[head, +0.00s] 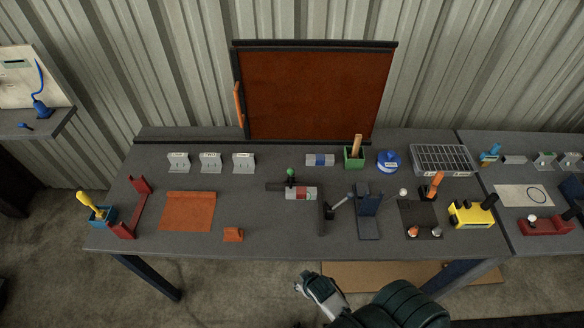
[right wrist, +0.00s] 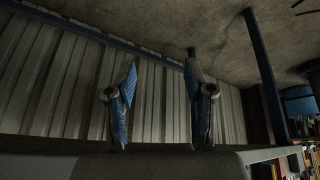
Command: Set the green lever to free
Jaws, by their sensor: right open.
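The green lever (head: 290,173) shows in the head view as a green knob on a short dark stem, near the middle of the table. It stands at a dark bar beside a small block with red and white markings (head: 301,193). Any lettering there is too small to read. My right gripper (head: 308,283) is at the bottom of the head view, in front of the table's front edge and well apart from the lever. In the right wrist view its two blue fingers (right wrist: 162,68) are spread with nothing between them. My left gripper is not in view.
A dark upright stand (head: 368,212) and a slanted grey handle (head: 340,201) are right of the lever. An orange mat (head: 188,211) and an orange block (head: 233,235) lie to the left. An orange-brown panel (head: 312,92) stands behind. Table front between block and stand is mostly clear.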

